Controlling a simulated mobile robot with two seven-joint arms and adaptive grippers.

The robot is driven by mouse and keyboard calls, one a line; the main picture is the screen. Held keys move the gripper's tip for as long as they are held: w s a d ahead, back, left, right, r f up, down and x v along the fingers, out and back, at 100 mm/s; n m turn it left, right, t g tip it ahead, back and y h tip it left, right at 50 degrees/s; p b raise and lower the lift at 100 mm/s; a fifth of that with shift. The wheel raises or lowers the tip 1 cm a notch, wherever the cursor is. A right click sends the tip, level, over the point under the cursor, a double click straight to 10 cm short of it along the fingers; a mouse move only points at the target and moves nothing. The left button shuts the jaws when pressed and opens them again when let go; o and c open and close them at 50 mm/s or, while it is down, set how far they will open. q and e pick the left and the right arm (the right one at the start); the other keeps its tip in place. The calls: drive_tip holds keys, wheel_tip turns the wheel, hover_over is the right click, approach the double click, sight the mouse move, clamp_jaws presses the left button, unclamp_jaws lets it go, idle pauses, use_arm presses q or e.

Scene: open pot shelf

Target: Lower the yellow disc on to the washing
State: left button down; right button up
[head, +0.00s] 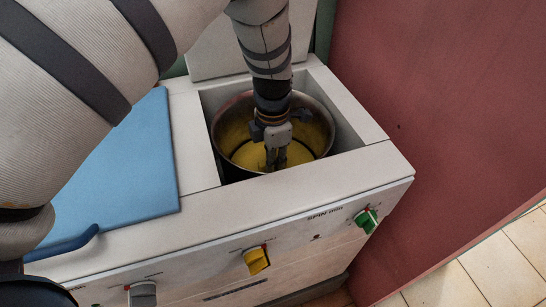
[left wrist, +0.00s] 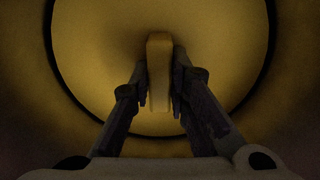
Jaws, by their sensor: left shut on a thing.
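The yellow disc (head: 249,156) lies inside the round metal spin tub (head: 232,112), below its rim. In the left wrist view the disc (left wrist: 225,50) fills most of the picture, with a dark ring round its edge. My left gripper (head: 275,158) reaches down into the tub from above. In the left wrist view its two fingers (left wrist: 160,78) are shut on the upright yellow grip (left wrist: 158,50) at the disc's middle. No washing shows; anything under the disc is hidden. I cannot tell whether the disc touches something below. My right gripper is not in view.
The tub sits in a square opening in a white machine top (head: 200,150). A pale lid (head: 215,45) stands raised behind it. A blue lid (head: 125,165) covers the left part. Green (head: 367,219) and yellow (head: 256,261) knobs are on the front. A red wall (head: 440,110) stands close on the right.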

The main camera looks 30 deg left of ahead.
use_arm(q)
drive_tip(key=shift+f, duration=0.2)
drive_tip(key=c, duration=1.4)
unclamp_jaws()
drive_tip(key=shift+c, duration=0.2)
drive_tip(key=shift+r, duration=0.15)
